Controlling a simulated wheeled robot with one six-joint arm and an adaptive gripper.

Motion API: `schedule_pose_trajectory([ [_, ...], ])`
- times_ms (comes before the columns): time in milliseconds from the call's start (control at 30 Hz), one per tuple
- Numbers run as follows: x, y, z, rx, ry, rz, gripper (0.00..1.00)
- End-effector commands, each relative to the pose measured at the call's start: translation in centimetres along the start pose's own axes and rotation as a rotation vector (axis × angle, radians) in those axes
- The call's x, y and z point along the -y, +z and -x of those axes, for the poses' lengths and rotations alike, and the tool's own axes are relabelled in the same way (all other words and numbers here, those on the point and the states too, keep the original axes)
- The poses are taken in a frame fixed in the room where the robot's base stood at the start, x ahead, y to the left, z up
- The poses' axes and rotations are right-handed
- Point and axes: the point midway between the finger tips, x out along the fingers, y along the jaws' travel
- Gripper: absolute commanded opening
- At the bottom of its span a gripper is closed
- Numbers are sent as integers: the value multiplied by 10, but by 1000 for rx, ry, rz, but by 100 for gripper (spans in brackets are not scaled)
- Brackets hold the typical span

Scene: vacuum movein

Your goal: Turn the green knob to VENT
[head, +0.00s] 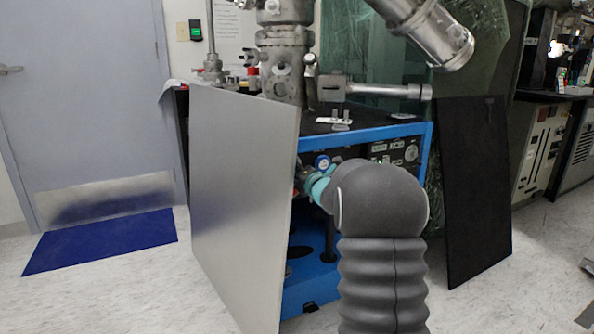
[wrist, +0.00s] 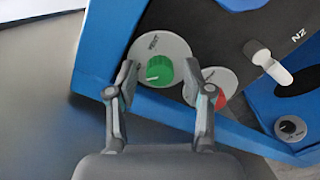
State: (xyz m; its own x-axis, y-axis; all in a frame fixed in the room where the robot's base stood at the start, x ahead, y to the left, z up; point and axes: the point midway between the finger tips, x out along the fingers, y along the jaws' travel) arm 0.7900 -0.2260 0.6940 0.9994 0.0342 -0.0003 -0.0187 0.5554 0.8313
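Small lettering on the plate's upper left looks like VENT. A pale mark on the knob points left and slightly down, away from that lettering. My gripper (wrist: 160,66) is open, with one finger on each side of the knob. A gap shows beside the knob, and I cannot tell whether either finger touches it. In the head view my gripper is mostly hidden by the silver panel and my arm, and the green knob does not show.
A red knob (wrist: 219,98) is partly behind my right finger. A silver panel (head: 240,200) stands left of my arm, a black panel (head: 475,190) to the right.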

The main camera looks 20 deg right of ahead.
Motion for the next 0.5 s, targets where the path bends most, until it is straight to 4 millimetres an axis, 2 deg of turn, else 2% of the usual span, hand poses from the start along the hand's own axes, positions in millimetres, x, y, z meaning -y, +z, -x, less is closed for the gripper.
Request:
schedule_pose_trajectory([
  [33,0,0,0,0,0,0,33],
  [167,0,0,0,0,0,0,1],
  [500,1,2,1,2,-1,-29,0],
])
